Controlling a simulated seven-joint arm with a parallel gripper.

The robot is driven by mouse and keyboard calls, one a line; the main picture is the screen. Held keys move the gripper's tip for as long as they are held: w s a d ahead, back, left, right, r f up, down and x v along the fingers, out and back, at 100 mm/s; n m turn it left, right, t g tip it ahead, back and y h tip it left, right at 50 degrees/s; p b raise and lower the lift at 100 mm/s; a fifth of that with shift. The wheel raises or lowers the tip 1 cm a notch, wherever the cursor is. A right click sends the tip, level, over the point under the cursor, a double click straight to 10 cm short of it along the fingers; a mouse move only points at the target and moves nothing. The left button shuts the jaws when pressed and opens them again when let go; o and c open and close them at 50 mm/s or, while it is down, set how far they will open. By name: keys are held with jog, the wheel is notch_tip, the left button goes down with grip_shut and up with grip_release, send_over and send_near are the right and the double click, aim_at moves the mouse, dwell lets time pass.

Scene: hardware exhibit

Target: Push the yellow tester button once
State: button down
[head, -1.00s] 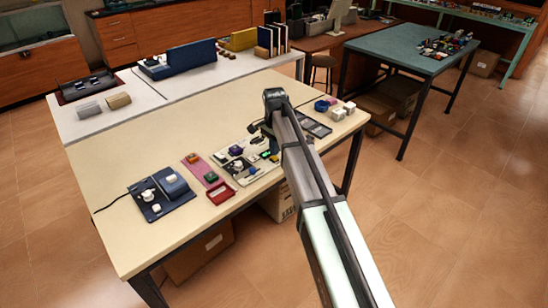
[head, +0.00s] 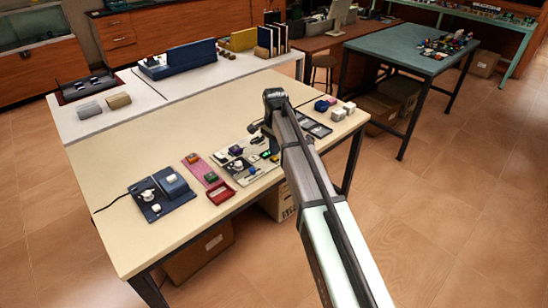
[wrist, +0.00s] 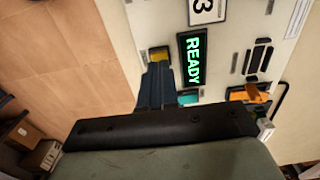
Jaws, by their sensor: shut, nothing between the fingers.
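The yellow tester button (wrist: 158,54) shows in the wrist view at the edge of a pale panel (wrist: 222,50), partly covered by my gripper. My gripper (wrist: 158,68) is shut and empty, with its dark fingertips right at the button in the picture. I cannot tell whether they touch it. A lit display (wrist: 193,60) beside the button reads READY in green. In the head view the panel (head: 243,179) lies near the table's front edge, and my arm hides part of it; the yellow button cannot be made out there.
A teal button (wrist: 188,97) and an orange part (wrist: 250,93) sit close to my gripper on the panel. A red tray (head: 220,194) and a blue device (head: 160,196) lie to the left on the cream table (head: 130,145). The table's back middle is clear.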

jog(key=shift+f, duration=1)
dwell(1.2)
jog(key=shift+r, duration=3.5)
jog(key=s+d+f+n+g, duration=0.1)
jog(key=s+d+f, duration=0.5)
jog(key=f, duration=0.5)
jog(key=s+d+f+n+g, duration=0.15)
jog(key=s+d+f, duration=0.25)
jog(key=s+f, duration=0.55)
jog(key=s+d+f+n, duration=0.2)
jog(key=s+d+f, duration=0.3)
jog(key=f, duration=0.7)
jog(key=s+d+f+n+g, duration=0.1)
jog(key=s+f, duration=0.4)
jog(key=s, duration=0.6)
jog(key=s+d+f+n+g, duration=0.2)
jog(key=s+f, duration=0.4)
jog(key=s, duration=0.6)
jog(key=s+d+f+n+g, duration=0.1)
jog(key=s+d+f, duration=0.2)
jog(key=s, duration=0.8)
notch_tip(320, 180, down, 2)
jog(key=shift+s+f, duration=0.25)
jog(key=shift+s, duration=0.1)
